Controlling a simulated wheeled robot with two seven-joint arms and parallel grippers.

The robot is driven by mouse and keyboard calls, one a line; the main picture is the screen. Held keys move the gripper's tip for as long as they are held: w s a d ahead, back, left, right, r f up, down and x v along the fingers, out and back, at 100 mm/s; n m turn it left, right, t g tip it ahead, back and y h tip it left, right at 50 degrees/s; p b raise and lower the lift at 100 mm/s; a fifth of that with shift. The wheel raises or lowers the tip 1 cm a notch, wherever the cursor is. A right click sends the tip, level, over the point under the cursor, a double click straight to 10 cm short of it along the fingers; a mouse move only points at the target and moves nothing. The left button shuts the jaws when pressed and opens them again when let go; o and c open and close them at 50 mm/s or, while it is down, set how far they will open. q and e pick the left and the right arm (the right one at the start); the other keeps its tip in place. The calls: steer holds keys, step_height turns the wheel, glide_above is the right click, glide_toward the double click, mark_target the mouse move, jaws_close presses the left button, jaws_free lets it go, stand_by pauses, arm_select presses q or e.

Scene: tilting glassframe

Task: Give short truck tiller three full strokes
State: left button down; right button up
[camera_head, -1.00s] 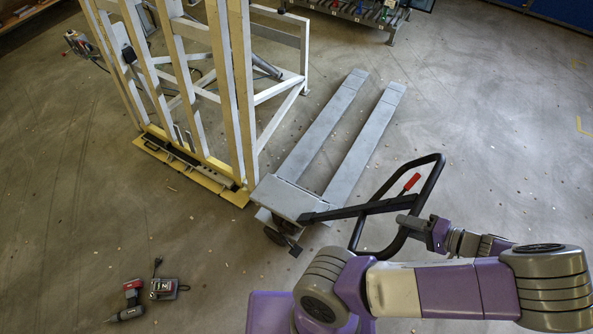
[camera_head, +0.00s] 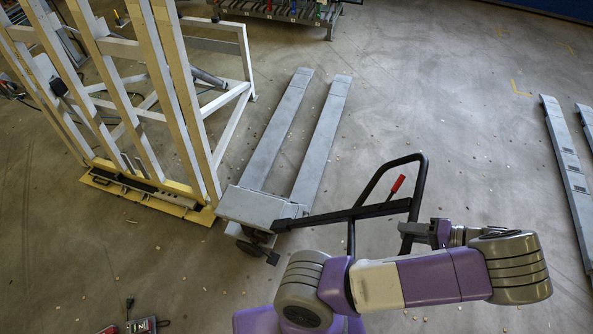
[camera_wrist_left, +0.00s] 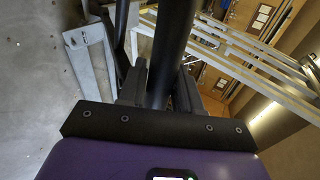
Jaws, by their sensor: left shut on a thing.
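The short truck (camera_head: 252,206) is a grey pallet truck with two long forks pointing away from me. Its black tiller (camera_head: 345,213) is tilted well over to the right and ends in a loop handle with a red lever (camera_head: 398,184). My left gripper (camera_head: 424,231) is shut on the near right side of the loop. In the left wrist view, the black tiller bar (camera_wrist_left: 170,45) runs between the dark fingers of the left gripper (camera_wrist_left: 160,88). My right gripper is not in view.
A tall pale tilting frame (camera_head: 180,110) on a yellow-edged base stands left of the truck. A tool (camera_head: 145,325) lies at the bottom left. The floor between truck and rails is mostly clear, with small bits scattered.

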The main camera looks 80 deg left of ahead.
arm_select(q)
steer(key=w+d+f+b, duration=0.5)
steer(key=w+f+b, duration=0.2)
steer(key=f+b, duration=0.1)
steer(key=shift+w, duration=0.2)
steer(key=w+d+f+b, duration=0.4)
steer(key=w+f+b, duration=0.2)
steer(key=f, duration=0.3)
steer(key=shift+w+d+f, duration=0.2)
steer(key=shift+d+f, duration=0.05)
steer(key=shift+d, duration=0.1)
